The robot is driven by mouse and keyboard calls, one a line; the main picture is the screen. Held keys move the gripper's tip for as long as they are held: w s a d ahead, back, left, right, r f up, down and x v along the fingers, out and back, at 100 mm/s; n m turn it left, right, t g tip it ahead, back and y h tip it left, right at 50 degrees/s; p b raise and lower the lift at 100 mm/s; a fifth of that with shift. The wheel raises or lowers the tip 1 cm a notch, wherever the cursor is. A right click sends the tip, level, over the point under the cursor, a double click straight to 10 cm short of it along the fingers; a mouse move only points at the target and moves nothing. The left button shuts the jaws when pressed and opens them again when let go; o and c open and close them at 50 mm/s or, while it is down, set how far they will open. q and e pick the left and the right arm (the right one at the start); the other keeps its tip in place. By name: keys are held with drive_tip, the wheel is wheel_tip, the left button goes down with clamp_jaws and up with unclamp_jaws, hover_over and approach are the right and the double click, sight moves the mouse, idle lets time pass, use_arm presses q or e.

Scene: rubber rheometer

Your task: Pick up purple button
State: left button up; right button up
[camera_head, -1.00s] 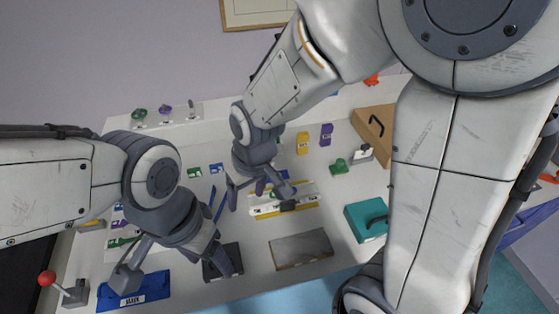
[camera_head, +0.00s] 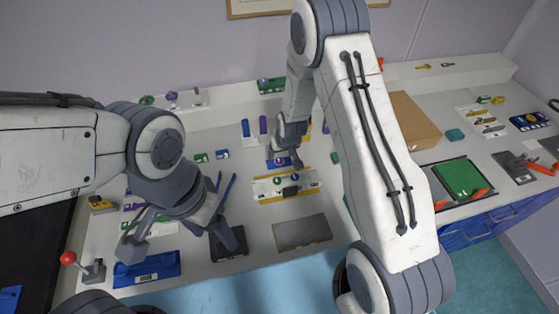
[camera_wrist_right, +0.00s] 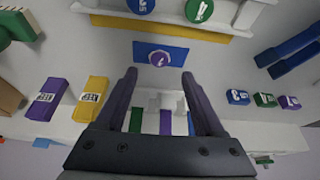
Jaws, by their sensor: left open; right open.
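Whether the fingers touch the plate is unclear. My left gripper (camera_head: 180,243) is open and empty above the table's left front.
A white rack with yellow strips (camera_head: 268,199) holds a blue button (camera_head: 278,181) and a green button (camera_head: 294,177). A purple block (camera_wrist_right: 45,98) and a yellow block (camera_wrist_right: 90,98) stand to one side. A grey plate (camera_head: 302,233) lies in front.

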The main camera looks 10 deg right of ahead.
sight(280, 161)
drive_tip(key=p+x, duration=0.2)
drive_tip(key=x, duration=0.1)
drive_tip(key=shift+d+f, duration=0.1)
drive_tip(key=shift+f, duration=0.25)
drive_tip(key=shift+w+f, duration=0.25)
drive_tip(key=shift+f, duration=0.35)
clamp_jaws()
